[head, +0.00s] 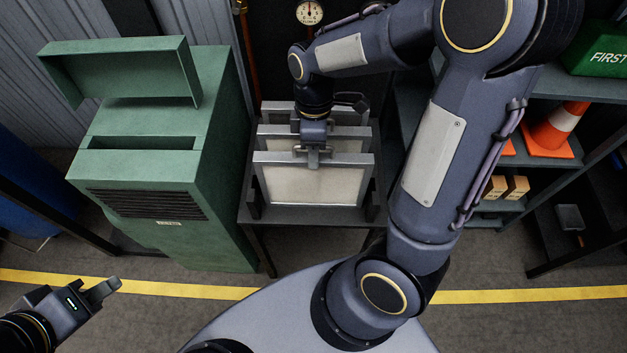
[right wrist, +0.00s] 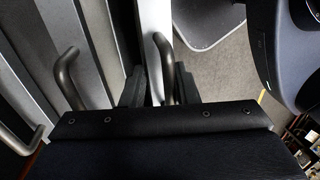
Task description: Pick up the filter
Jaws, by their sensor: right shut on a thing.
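Upright filters with pale panels and grey metal frames stand one behind another in a dark rack (head: 374,208). The front filter (head: 315,187) has a metal handle at the middle of its top edge. My right gripper (head: 313,148) points down over that edge and is shut on the handle. In the right wrist view, its dark fingers (right wrist: 157,88) are close to bent metal handle bars and pale frame edges; the grip itself is partly hidden. My left gripper (head: 95,292) is at the lower left, away from the filters; its jaw gap is unclear.
A green cabinet (head: 155,170) with a raised lid stands close left of the rack. Shelves (head: 490,207) with orange cones (head: 556,128) and small boxes stand to the right. A yellow floor line (head: 190,291) crosses in front.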

